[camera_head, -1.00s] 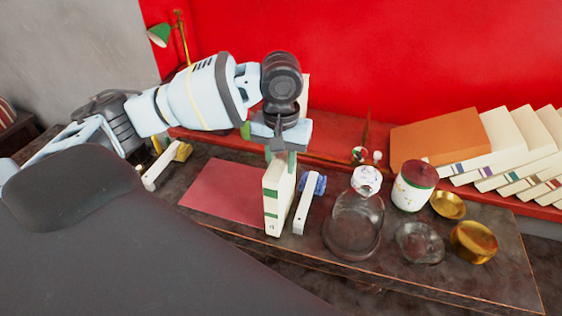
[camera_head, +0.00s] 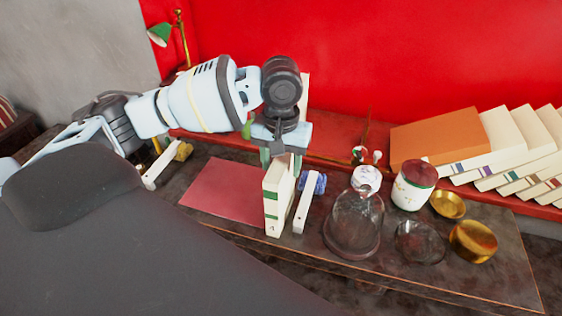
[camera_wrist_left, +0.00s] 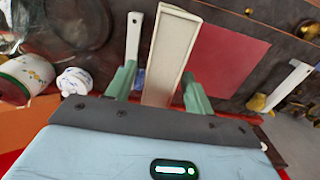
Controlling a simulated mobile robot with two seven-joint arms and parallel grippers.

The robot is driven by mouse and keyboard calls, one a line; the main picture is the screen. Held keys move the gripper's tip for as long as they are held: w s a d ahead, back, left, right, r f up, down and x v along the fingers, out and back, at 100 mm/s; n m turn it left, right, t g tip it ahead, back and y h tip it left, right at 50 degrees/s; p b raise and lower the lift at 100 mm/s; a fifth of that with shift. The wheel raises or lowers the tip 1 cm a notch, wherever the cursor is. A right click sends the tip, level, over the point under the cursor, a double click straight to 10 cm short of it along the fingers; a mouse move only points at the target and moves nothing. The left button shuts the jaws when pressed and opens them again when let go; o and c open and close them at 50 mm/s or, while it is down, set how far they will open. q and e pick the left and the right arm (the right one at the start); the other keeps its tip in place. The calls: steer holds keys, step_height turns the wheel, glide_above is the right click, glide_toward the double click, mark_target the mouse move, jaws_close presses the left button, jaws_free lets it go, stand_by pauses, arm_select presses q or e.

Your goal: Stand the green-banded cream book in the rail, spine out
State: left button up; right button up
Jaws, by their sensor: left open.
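The cream book with green bands (camera_head: 276,200) stands upright on the dark table. Its narrow banded spine faces my head camera. My left gripper (camera_head: 281,162) is over the top of the book. Its jaws are open, with one finger on each side of the book's upper end. The left wrist view shows the book (camera_wrist_left: 171,55) between the two green fingers, with visible gaps. A low red ledge (camera_head: 330,137) runs along the back of the table; I cannot tell for sure whether it is the rail. My right gripper is not in view.
A white bar with a blue piece (camera_head: 304,206) lies just right of the book. A red mat (camera_head: 225,190) lies left. Leaning books (camera_head: 515,140) fill the back right.

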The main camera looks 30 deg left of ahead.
arm_select(q)
steer(key=shift+o, duration=0.3)
step_height(320, 180, up, 12)
steer(key=shift+o, duration=0.2)
